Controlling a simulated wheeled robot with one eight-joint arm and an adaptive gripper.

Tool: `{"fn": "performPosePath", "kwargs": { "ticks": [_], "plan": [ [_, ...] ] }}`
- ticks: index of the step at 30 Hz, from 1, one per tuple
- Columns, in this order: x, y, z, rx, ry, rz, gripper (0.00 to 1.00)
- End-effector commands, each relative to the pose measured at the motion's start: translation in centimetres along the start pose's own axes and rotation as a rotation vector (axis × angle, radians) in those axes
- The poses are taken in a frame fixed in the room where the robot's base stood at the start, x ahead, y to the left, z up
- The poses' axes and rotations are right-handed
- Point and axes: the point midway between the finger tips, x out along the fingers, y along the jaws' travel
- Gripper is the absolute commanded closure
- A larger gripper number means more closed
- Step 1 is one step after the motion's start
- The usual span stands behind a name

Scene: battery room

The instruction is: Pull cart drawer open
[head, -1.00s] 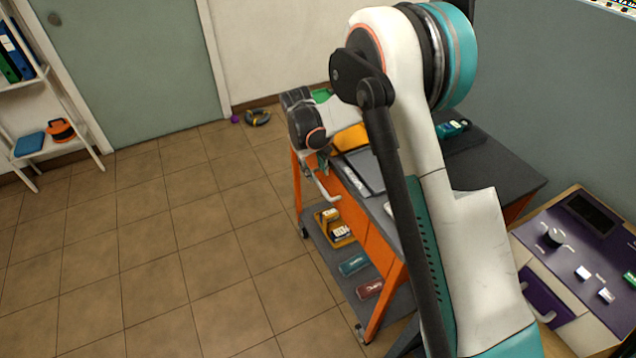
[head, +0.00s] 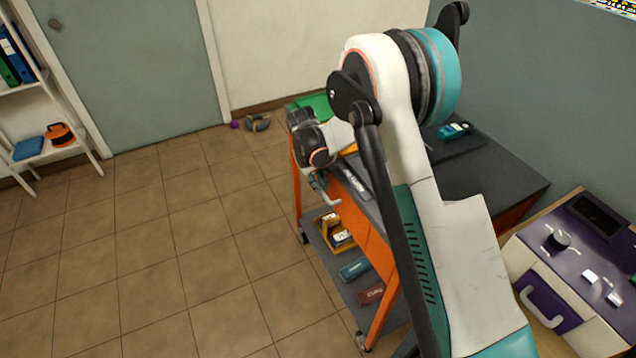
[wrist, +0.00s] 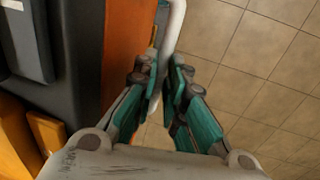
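The orange cart (head: 372,244) with a dark top stands in the middle of the head view. A pale bar handle (head: 328,197) sticks out from its orange side near the far end; the drawer edges are hard to make out. My gripper (head: 317,181) is at this handle, partly hidden by my wrist. In the wrist view, the handle (wrist: 174,28) runs down between the two teal fingers of my gripper (wrist: 163,68). The fingers are apart, one on each side of the bar, close to the left one. A narrow gap shows on the right; firm contact is not visible.
The cart's lower shelf holds a yellow tray (head: 333,232), a teal case (head: 354,269) and a red case (head: 371,293). A purple-topped cabinet (head: 584,239) stands at right. Tiled floor (head: 180,260) left of the cart is clear. A white shelf (head: 62,152) stands far left.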

Motion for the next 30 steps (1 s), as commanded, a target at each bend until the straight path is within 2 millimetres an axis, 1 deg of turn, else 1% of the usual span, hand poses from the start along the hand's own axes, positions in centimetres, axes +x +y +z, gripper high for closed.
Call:
{"fn": "performPosePath", "kwargs": {
  "ticks": [5, 8, 11, 14, 17, 24, 30],
  "plan": [
    [0.0, -0.2, 0.0, 0.0, 0.0, 0.0, 1.0],
    [-0.2, -0.8, 0.0, -0.002, 0.0, 0.0, 1.0],
    [-0.4, -2.0, 0.0, -0.004, 0.0, -0.001, 1.0],
    [-0.7, -3.9, -0.1, -0.005, 0.001, -0.001, 1.0],
    [-1.1, -6.2, -0.1, -0.006, 0.002, -0.001, 1.0],
    [-2.4, -12.6, -0.1, -0.006, 0.001, -0.001, 1.0],
    [-3.3, -17.4, -0.2, -0.005, 0.001, -0.001, 1.0]
  ]
}}
